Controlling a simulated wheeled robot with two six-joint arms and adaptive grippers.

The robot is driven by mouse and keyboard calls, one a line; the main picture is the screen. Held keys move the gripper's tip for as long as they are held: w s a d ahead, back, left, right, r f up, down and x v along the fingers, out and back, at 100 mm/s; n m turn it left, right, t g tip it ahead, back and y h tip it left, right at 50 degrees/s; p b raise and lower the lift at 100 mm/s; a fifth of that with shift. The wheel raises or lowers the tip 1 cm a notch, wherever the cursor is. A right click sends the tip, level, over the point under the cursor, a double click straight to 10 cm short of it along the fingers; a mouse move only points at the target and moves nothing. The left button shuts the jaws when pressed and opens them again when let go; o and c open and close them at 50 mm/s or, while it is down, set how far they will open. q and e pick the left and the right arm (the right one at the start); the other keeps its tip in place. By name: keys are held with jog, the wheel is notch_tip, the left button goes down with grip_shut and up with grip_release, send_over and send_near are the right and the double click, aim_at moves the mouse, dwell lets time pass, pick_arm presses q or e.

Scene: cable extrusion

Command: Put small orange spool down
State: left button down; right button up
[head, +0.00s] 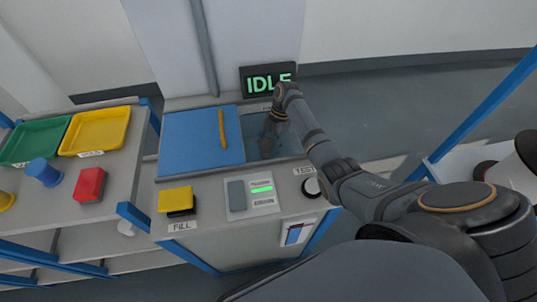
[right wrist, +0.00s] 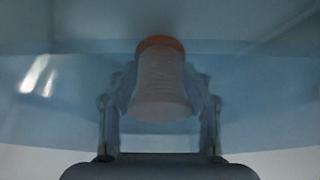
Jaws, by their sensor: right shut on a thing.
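The small orange spool (right wrist: 160,85) shows in the right wrist view, with an orange end at the top and a pale wound body. It sits between the two fingers of my right gripper (right wrist: 160,100), which is shut on it. In the head view my right gripper (head: 268,146) reaches down into the machine's bay, beside the blue panel (head: 190,138). I cannot make out the spool in the head view. Whether its end touches a surface I cannot tell. My left gripper is not in view.
The machine's IDLE display (head: 268,80) stands behind my right wrist. The front has a yellow FILL block (head: 175,198), a green-lit panel (head: 262,188) and a TEST knob (head: 312,187). Left are green (head: 35,142) and yellow (head: 95,130) trays, a blue spool (head: 43,171) and a red block (head: 89,184).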

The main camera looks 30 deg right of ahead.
aim_at(268, 153)
jog(key=shift+f, duration=0.35)
jog(key=shift+f+b, duration=0.3)
jog(key=shift+f, duration=1.15)
jog(key=o, duration=1.2)
jog(key=v, duration=1.2)
jog(key=shift+s, duration=0.1)
